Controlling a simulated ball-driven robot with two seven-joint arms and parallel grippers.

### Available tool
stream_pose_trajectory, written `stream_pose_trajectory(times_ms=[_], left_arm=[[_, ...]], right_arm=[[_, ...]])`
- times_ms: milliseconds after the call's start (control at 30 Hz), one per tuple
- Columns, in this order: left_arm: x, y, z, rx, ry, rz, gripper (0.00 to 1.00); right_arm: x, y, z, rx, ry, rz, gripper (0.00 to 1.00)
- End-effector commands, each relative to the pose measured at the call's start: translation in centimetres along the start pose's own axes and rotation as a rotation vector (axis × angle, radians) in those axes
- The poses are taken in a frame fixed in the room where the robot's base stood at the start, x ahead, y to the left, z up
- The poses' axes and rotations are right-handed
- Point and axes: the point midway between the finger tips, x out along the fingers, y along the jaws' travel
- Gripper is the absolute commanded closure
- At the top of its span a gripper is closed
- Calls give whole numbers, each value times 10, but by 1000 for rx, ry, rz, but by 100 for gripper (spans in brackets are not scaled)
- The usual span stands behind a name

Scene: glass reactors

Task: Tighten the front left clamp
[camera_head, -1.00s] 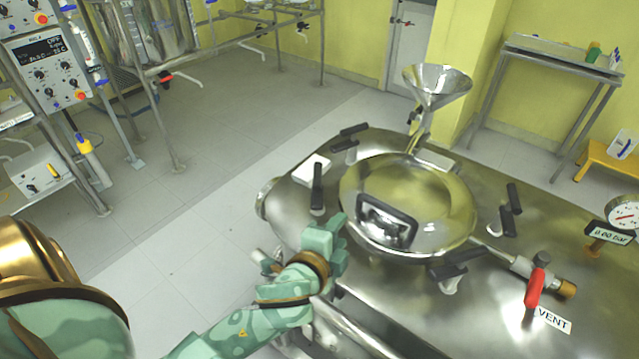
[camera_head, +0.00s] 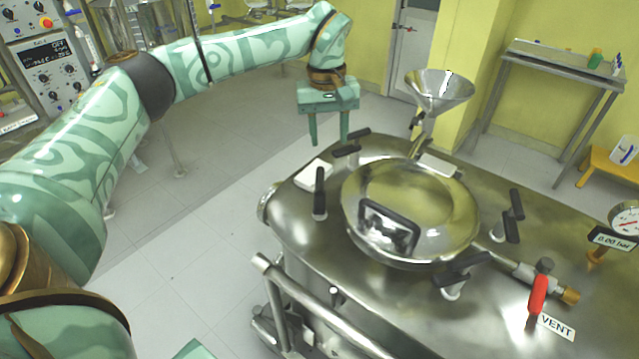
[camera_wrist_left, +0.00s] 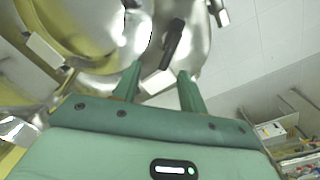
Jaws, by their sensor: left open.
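A round steel lid (camera_head: 410,212) with a black-framed sight glass sits on the reactor top. Black-handled clamps stand around its rim: one at the left (camera_head: 320,193), one at the back left (camera_head: 350,143), one at the near side (camera_head: 460,268) and one at the right (camera_head: 510,215). My left gripper (camera_head: 328,138) hangs beyond the back left of the reactor, open and empty, fingers pointing down. In the wrist view, a black clamp handle (camera_wrist_left: 173,43) shows ahead of the parted fingers, apart from them; I cannot tell which clamp. My right gripper is not in view.
A steel funnel (camera_head: 438,90) rises behind the lid. A red-handled vent valve (camera_head: 537,293) and a pressure gauge (camera_head: 623,216) stand at the right. A white block (camera_head: 313,173) lies near the left clamp. A steel rail (camera_head: 320,310) runs along the near left. Floor at the left is open.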

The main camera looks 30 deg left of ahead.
Motion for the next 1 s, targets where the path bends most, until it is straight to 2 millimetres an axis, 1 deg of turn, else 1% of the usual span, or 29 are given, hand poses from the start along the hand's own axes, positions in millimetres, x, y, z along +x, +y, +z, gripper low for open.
stream_pose_trajectory(times_ms=[33,67,167,267,500,600,700,833,1000], left_arm=[[-7,-9,-7,-13,12,-24,58],[-9,-13,-9,-16,15,-36,58],[-4,-19,-12,-20,17,-54,58],[16,-20,-12,-20,16,-55,58],[79,-22,-12,-20,12,-54,58],[103,-24,-12,-19,12,-54,58],[122,-24,-13,-19,14,-52,58],[140,-24,-13,-19,15,-51,58],[148,-25,-13,-18,18,-50,58]], right_arm=[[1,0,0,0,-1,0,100],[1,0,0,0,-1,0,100],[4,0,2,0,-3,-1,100],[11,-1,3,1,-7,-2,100],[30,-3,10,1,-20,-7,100],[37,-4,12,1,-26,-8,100],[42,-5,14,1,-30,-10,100],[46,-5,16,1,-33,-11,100],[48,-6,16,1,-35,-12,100]])
